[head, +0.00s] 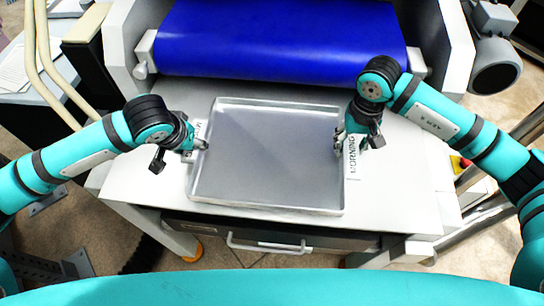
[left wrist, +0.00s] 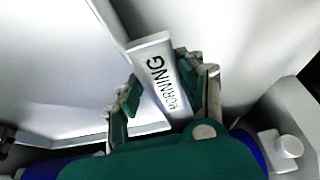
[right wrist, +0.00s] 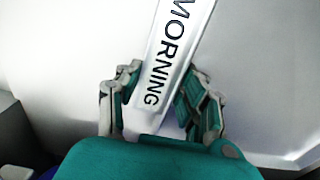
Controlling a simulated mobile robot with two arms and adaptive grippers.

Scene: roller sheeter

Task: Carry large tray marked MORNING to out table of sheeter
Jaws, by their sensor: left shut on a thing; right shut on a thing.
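The large metal tray (head: 270,150) is empty and lies level over the white out table in front of the blue roller belt. White labels reading MORNING are on its left and right sides. My left gripper (head: 202,145) is shut on the tray's left rim, and my right gripper (head: 342,145) is shut on its right rim. In the left wrist view the fingers (left wrist: 165,95) straddle the labelled rim (left wrist: 157,68). In the right wrist view the fingers (right wrist: 160,95) straddle the other labelled rim (right wrist: 172,50). I cannot tell whether the tray touches the table.
The white table (head: 405,180) has bare room to the right of the tray. The blue belt (head: 280,40) of the sheeter lies behind it. A drawer with a handle (head: 268,243) is under the table's front edge. A side table with papers (head: 20,70) stands at the left.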

